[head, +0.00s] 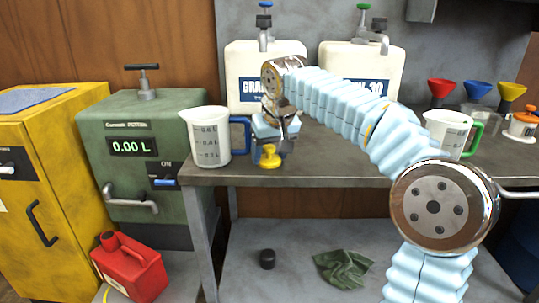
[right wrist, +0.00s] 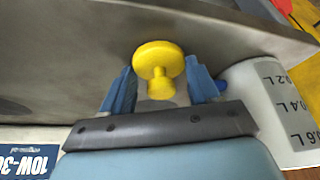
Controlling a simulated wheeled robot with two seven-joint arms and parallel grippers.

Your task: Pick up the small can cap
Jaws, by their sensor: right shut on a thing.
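A yellow cap (head: 270,158) with a round disc and a short knob is at my right gripper (head: 270,141), by the bench's front edge. The knob points back toward the palm. The cap looks held just in front of or at the bench edge; the exact gap cannot be told. A red fuel can (head: 130,265) stands low at the left. My left gripper is not in view.
A measuring jug with a blue handle (head: 207,137) stands close to the left of my right gripper. White jugs (head: 243,65) stand behind. A small black round piece (head: 267,259) and a green cloth (head: 343,268) lie on the lower shelf. A green pump unit (head: 140,185) is left.

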